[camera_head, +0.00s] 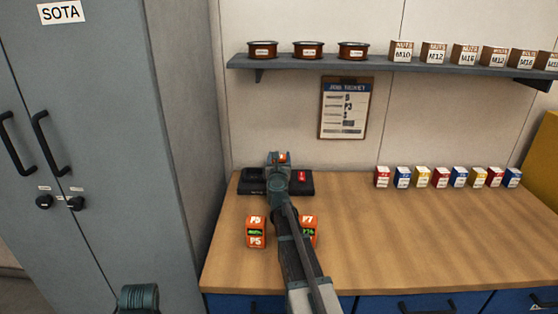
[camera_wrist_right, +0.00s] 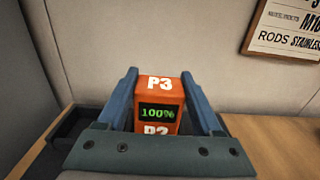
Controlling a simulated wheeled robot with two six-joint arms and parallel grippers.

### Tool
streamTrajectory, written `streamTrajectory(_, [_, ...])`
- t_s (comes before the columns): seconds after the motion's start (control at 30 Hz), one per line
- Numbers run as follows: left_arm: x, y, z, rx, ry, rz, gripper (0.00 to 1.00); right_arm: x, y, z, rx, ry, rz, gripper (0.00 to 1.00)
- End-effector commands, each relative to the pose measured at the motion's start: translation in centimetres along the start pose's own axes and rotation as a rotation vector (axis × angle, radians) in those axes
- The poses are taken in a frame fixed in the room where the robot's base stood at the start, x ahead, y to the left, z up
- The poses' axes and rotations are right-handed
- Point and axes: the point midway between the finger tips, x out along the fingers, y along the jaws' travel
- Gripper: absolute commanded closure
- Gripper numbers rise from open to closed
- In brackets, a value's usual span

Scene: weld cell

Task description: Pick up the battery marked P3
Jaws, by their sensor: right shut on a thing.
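The battery marked P3 (camera_wrist_right: 160,100) is an orange block with white lettering and a green "100%" display. It stands upright between the two fingers of my right gripper (camera_wrist_right: 162,98), which is shut on it. In the head view the battery's orange top (camera_head: 283,156) shows just beyond my right gripper (camera_head: 278,160), over the black charger (camera_head: 250,187) at the back of the bench. The arm hides the charger's middle, so I cannot tell whether the battery touches it.
Two orange batteries, one reading P5 (camera_head: 256,232) and one P7 (camera_head: 310,229), stand on the wooden bench (camera_head: 420,235) on either side of my right arm. Several small coloured boxes (camera_head: 421,177) line the bench's back right. A shelf (camera_head: 380,66) and clipboard (camera_head: 345,107) are above.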

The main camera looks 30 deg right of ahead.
Motion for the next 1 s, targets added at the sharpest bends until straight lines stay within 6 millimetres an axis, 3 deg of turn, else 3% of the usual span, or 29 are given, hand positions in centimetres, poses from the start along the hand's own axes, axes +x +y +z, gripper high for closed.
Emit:
streamTrajectory(0.27, [-1.6, -0.1, 0.1, 0.0, 0.0, 0.0, 1.0, 0.0, 0.0, 1.6, -0.001, 0.0, 0.0, 1.0])
streamTrajectory(0.5, [-4.1, -0.4, 0.2, 0.0, 0.0, 0.0, 1.0, 0.0, 0.0, 4.1, -0.001, 0.0, 0.0, 1.0])
streamTrajectory(1.0, [-4.7, -0.5, 0.3, 0.0, 0.0, 0.0, 1.0, -13.5, -2.2, 4.7, -0.001, 0.0, 0.001, 1.0])
